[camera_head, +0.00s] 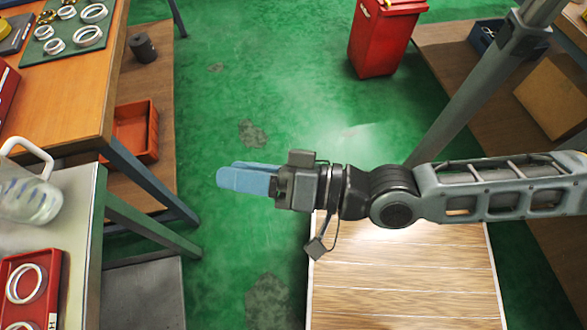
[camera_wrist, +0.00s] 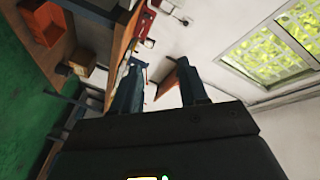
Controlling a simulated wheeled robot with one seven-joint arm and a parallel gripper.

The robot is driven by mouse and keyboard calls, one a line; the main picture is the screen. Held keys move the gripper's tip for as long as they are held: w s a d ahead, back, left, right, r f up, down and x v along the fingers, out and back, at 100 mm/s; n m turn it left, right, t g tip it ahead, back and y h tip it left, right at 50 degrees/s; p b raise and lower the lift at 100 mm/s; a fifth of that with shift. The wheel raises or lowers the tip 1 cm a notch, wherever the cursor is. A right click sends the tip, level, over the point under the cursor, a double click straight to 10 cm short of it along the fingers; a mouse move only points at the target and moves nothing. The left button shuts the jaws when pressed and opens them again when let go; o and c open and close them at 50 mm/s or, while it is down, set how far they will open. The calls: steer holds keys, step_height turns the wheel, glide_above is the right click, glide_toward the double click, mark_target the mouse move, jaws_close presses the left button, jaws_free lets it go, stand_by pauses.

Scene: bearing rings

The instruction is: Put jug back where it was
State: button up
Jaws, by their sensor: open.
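The jug (camera_head: 29,196) is a clear vessel with a white handle, at the left edge of the camera_head view. It rests on a light metal-topped table (camera_head: 84,216), and its left side is cut off by the frame. My gripper (camera_head: 218,178) has blue fingers and is held out over the green floor, to the right of the jug and well apart from it. In the wrist view my gripper (camera_wrist: 160,90) shows its two fingers spread with nothing between them. I cannot make out the jug in the wrist view.
A red tray with white rings (camera_head: 60,262) lies on the metal table in front of the jug. An orange-brown table (camera_head: 95,105) with a mat of rings stands behind. An orange crate (camera_head: 152,150) sits below it. A red bin (camera_head: 385,40) stands at the back. Open floor lies between.

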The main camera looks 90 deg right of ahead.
steer(key=s+r+n+g+y, duration=0.1)
steer(key=s+n+g, duration=0.1)
steer(key=s+n, duration=0.6)
steer(key=n, duration=0.3)
steer(key=shift+s+a+r+n+g+y, duration=0.25)
steer(key=shift+s+r+n+g+y, duration=0.05)
steer(key=shift+s+r+g, duration=0.1)
steer(key=shift+c, duration=0.4)
stand_by(0.4)
